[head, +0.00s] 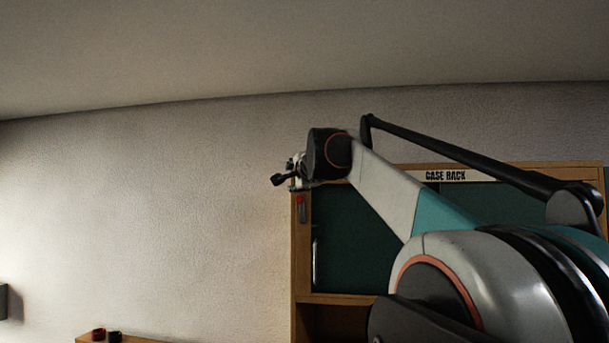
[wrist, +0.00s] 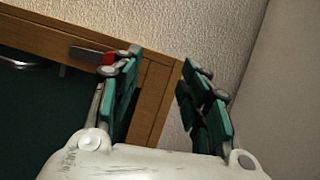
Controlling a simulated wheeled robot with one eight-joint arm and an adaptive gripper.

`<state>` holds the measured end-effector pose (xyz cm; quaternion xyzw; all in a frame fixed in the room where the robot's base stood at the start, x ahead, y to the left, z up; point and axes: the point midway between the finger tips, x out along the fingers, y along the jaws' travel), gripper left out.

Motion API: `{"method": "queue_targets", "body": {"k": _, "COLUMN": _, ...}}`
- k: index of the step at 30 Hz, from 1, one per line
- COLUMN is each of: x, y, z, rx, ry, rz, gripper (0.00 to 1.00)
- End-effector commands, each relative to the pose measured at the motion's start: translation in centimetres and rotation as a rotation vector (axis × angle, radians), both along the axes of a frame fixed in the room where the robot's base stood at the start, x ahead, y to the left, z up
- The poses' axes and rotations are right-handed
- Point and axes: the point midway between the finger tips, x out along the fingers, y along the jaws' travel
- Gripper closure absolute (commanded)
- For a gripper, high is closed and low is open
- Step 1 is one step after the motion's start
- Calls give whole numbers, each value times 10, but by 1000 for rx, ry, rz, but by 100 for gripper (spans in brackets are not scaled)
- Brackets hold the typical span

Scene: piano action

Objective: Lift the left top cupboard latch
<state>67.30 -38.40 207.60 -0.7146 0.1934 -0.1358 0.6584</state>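The left top cupboard latch (head: 300,209) is a small grey and red piece on the wooden frame at the cupboard's upper left. In the wrist view the latch (wrist: 84,53) is a grey bar with a red end. My gripper (wrist: 160,62) is open and empty, with green-padded fingers apart over the frame's corner. Its left finger is beside the latch's red end and partly overlaps it in view; I cannot tell whether they touch. In the head view my gripper (head: 289,179) is just above the latch, mostly hidden behind my wrist.
The cupboard (head: 302,262) has a wooden frame, dark green doors and a "CASE RACK" sign (head: 445,176). A silver door handle (head: 314,262) is below the latch. The textured wall left of the cupboard is bare. Small dark red and black items (head: 98,334) sit on a low wooden surface.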

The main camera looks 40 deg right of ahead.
Motion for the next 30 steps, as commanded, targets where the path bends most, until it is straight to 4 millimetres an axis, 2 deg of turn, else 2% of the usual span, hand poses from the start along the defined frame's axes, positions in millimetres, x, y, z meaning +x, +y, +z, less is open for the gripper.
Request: {"method": "queue_targets", "body": {"k": 30, "x": -56, "y": 29, "z": -1, "rx": -1, "ry": 3, "rz": -1, "gripper": 60}}
